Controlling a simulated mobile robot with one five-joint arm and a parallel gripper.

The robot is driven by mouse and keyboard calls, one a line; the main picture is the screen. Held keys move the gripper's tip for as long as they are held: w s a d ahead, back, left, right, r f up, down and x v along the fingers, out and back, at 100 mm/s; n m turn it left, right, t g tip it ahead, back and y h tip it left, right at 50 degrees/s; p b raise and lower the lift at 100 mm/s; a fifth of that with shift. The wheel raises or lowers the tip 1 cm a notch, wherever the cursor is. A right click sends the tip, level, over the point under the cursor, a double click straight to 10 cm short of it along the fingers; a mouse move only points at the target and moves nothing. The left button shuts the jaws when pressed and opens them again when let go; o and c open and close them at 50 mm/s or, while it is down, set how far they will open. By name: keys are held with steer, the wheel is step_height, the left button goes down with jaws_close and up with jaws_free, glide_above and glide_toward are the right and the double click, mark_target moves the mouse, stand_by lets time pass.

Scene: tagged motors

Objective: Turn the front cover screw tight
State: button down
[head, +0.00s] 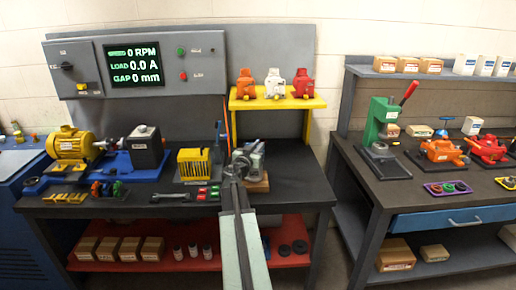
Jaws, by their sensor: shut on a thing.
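My gripper (239,165) is at the far end of my pale green arm, over the dark workbench. It is right in front of a small grey metal unit (257,156) on a wooden block (260,185). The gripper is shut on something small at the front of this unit. The front cover screw cannot be made out, as the gripper and arm cover that spot.
A yellow motor (70,146) on a blue base and a yellow cage (193,164) stand to the left. Several green and red pieces (208,194) lie beside the arm. A yellow shelf (278,103) holds three coloured units behind. A second bench (400,180) stands right, across a gap.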

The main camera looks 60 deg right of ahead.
steer(key=m+g, duration=0.2)
steer(key=g, duration=0.1)
steer(key=m+g, duration=0.2)
steer(key=g, duration=0.1)
steer(key=m+g+y, duration=0.1)
steer(key=m+g, duration=0.1)
steer(key=g, duration=0.2)
steer(key=shift+w+d, duration=0.15)
steer(key=shift+w, duration=0.15)
steer(key=m+g+y, duration=0.2)
steer(key=m+g, duration=0.1)
steer(key=shift+s+g, duration=0.15)
steer(key=shift+g, duration=0.15)
steer(key=shift+s+m+g+y, duration=0.1)
steer(key=shift+m+g+y, duration=0.4)
steer(key=shift+g, duration=0.1)
steer(key=shift+s, duration=0.1)
